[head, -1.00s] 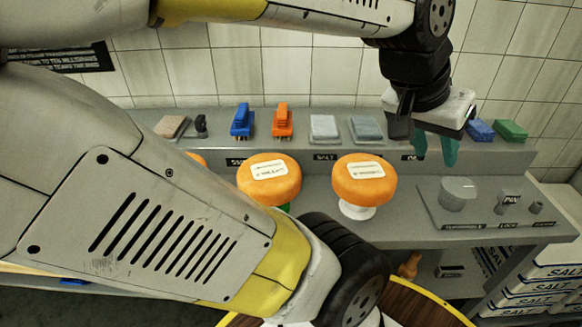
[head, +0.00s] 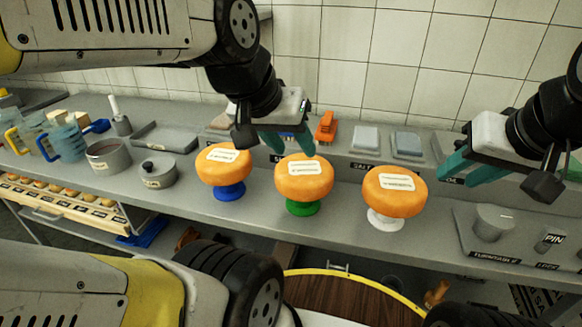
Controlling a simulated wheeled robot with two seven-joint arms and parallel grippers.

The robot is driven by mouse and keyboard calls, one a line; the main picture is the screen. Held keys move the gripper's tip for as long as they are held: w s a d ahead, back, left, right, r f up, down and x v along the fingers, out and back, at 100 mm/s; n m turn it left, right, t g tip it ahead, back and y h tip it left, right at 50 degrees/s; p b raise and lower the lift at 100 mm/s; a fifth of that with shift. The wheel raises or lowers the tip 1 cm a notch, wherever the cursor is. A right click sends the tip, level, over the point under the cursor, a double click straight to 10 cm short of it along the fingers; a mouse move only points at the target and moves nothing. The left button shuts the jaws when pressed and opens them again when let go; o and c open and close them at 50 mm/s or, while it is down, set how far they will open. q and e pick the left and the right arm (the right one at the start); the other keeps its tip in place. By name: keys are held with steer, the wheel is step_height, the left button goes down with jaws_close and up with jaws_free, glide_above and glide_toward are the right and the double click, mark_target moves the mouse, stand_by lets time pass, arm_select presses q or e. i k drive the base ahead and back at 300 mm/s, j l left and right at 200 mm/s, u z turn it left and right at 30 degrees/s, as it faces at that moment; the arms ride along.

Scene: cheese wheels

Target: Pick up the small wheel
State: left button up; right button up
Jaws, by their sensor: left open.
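Three orange cheese wheels with white labels stand in a row on pedestals on the grey bench. The left wheel (head: 215,172) on a blue stand (head: 229,192) looks smallest. The middle wheel (head: 304,183) is on a green stand (head: 303,208), and the right wheel (head: 394,196) is on a white stand (head: 385,220). The labels are too small to read. My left gripper (head: 287,143) is open and empty, with teal fingers behind and above the gap between left and middle wheels. My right gripper (head: 474,178) is open and empty, right of the right wheel.
A grey pot (head: 108,156), lidded pot (head: 157,174) and blue jug (head: 66,143) stand left. An orange brush (head: 326,126) and pale blocks (head: 366,138) line the back ledge. A grey cylinder (head: 493,222) stands at right. A round wooden top (head: 340,294) is below the bench.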

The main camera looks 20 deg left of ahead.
mark_target(299, 177)
steer(key=u, duration=0.6)
steer(key=z, duration=1.75)
steer(key=u, duration=1.2)
steer(key=k+l+u, duration=0.3)
steer(key=k, duration=0.3)
steer(key=k+l+u, duration=0.1)
steer(key=k+u, duration=0.2)
steer(key=k, duration=0.3)
